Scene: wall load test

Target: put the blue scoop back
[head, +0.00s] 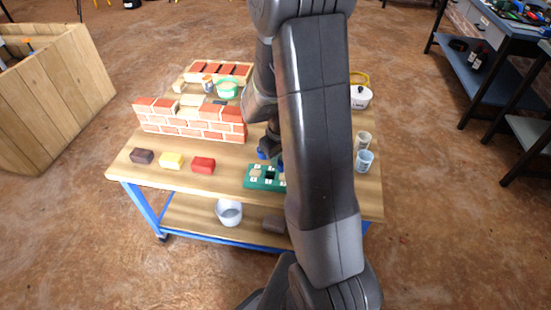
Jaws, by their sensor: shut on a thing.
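A small part of the blue scoop (262,154) shows at the tip of my gripper (270,152), above the wooden table just behind the green block (250,182). My gripper points down and is shut on the scoop. My arm hides most of the scoop and the right part of the green block. The green block has pale labels and a dark opening in its top. I cannot tell whether the scoop touches the block or the table.
A brick wall (185,120) stands on the wooden table (130,171), left of my gripper. Clear cups (363,160) and a white pot (360,97) stand right of my arm.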

